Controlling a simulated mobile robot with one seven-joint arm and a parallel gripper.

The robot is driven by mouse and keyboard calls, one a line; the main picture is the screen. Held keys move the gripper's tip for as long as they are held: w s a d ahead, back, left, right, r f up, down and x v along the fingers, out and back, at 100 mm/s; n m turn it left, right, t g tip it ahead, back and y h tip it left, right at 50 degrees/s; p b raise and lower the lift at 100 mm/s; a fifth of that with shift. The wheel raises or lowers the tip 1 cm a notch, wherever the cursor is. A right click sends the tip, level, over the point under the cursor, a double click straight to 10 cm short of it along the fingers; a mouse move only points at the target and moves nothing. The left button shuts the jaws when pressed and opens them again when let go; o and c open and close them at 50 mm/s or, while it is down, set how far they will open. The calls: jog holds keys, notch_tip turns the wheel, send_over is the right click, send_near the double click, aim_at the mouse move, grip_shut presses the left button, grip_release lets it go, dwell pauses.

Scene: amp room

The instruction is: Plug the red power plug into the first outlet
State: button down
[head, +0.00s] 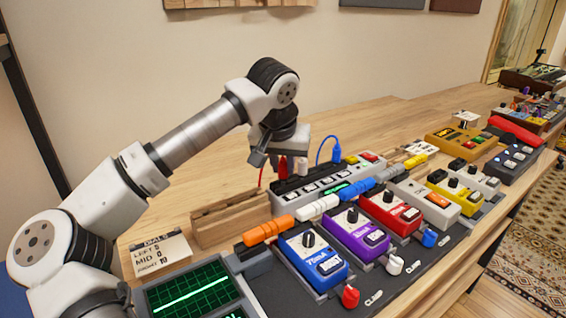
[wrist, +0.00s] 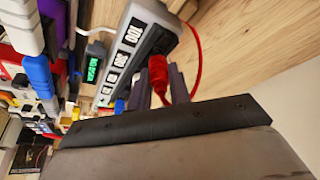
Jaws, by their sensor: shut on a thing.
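The red power plug (head: 283,168) is upright at the left end of the power strip (head: 346,186). My gripper (head: 282,160) is shut on it from above. In the wrist view the red plug (wrist: 157,72) sits between my two dark fingers (wrist: 160,84), beside the dark socket row of the strip (wrist: 131,56). I cannot tell whether its prongs are in the first outlet, which the plug and fingers hide. Its red cord (wrist: 198,50) loops to the right. A white plug (head: 302,166) and a blue plug (head: 337,152) stand farther right along the strip.
A wooden block (head: 230,219) stands left of the strip. Several effect pedals, including a blue one (head: 311,259) and a purple one (head: 357,232), fill the front board. A dial card (head: 162,254) and a green-screened scope (head: 193,290) are near left. The tabletop behind is clear.

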jog(key=shift+f, duration=0.4)
dwell(0.8)
jog(key=c, duration=1.2)
grip_release()
jog(key=shift+o, duration=0.4)
jog(key=o, duration=0.3)
jog(key=shift+r, duration=0.1)
jog(key=shift+r+p, duration=2.8)
jog(key=shift+r, duration=0.7)
